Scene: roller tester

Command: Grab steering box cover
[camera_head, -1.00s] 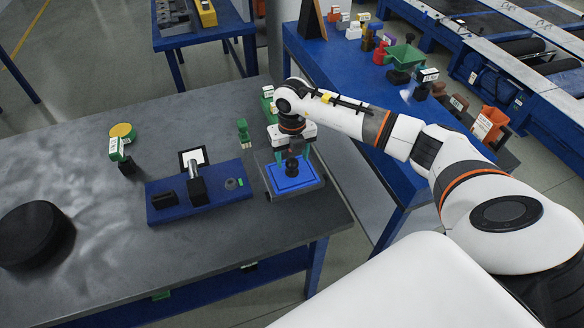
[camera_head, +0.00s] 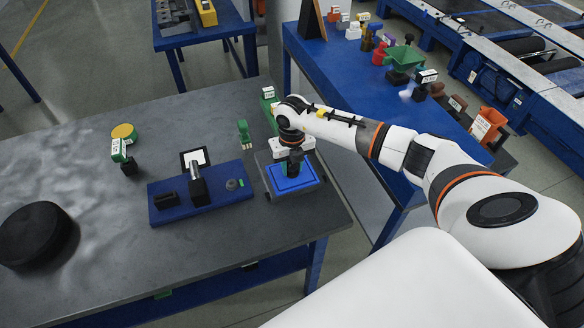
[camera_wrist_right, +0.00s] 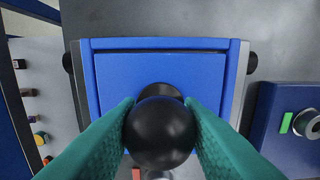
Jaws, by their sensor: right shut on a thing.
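The steering box cover (camera_head: 307,183) is a blue panel on top of a grey-sided box at the right end of the grey table. In the right wrist view the blue cover (camera_wrist_right: 160,66) fills the middle, with a round black knob (camera_wrist_right: 160,135) standing on it. My right gripper (camera_head: 292,168) points down over the cover. Its green fingers, seen in the right wrist view (camera_wrist_right: 160,108), press on both sides of the knob, so it is shut on it. The cover sits on its box. My left gripper is out of view.
A blue fixture (camera_head: 215,199) with a small screen stands left of the box. A black round object (camera_head: 33,232) lies at the table's left, and a green-and-white device (camera_head: 119,150) stands farther back. A blue table (camera_head: 345,75) with several items is at the right.

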